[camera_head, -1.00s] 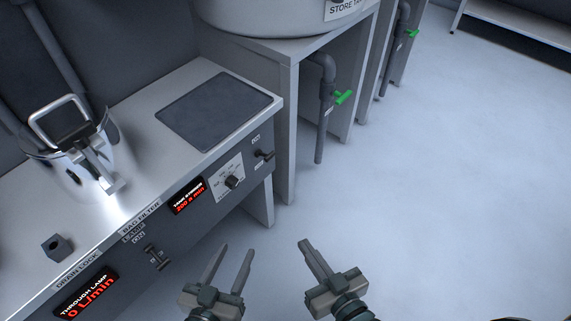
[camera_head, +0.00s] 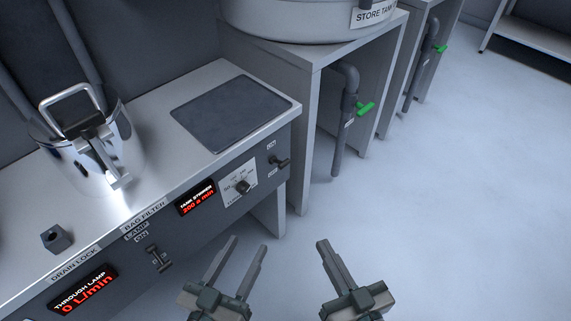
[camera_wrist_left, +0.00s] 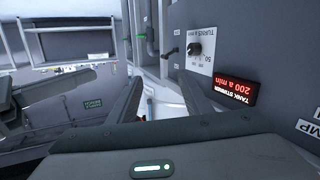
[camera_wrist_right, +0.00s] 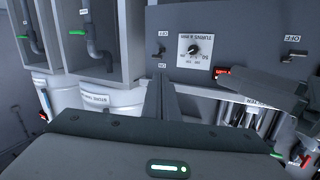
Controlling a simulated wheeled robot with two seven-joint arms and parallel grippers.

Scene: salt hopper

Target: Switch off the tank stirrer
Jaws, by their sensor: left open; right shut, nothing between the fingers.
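The tank stirrer's red display (camera_head: 195,199) on the grey front panel is lit and reads 200 a min; it also shows in the left wrist view (camera_wrist_left: 235,91). Right of it is a white dial plate with a black knob (camera_head: 243,187). Further right is a small dark lever switch (camera_head: 280,162) between two labels; it also shows in the right wrist view (camera_wrist_right: 164,50). I cannot tell its position surely. My left gripper (camera_head: 249,245) is open and empty, in front of and below the panel. My right gripper (camera_head: 322,243) is shut and empty, right of it, apart from the switch.
Another switch (camera_head: 157,258), labelled for the lamp, and the through lamp display (camera_head: 83,290) sit further left on the panel. A steel pot (camera_head: 107,160) stands on the counter. A store tank with a green-handled pipe (camera_head: 366,108) is at right. The floor at right is clear.

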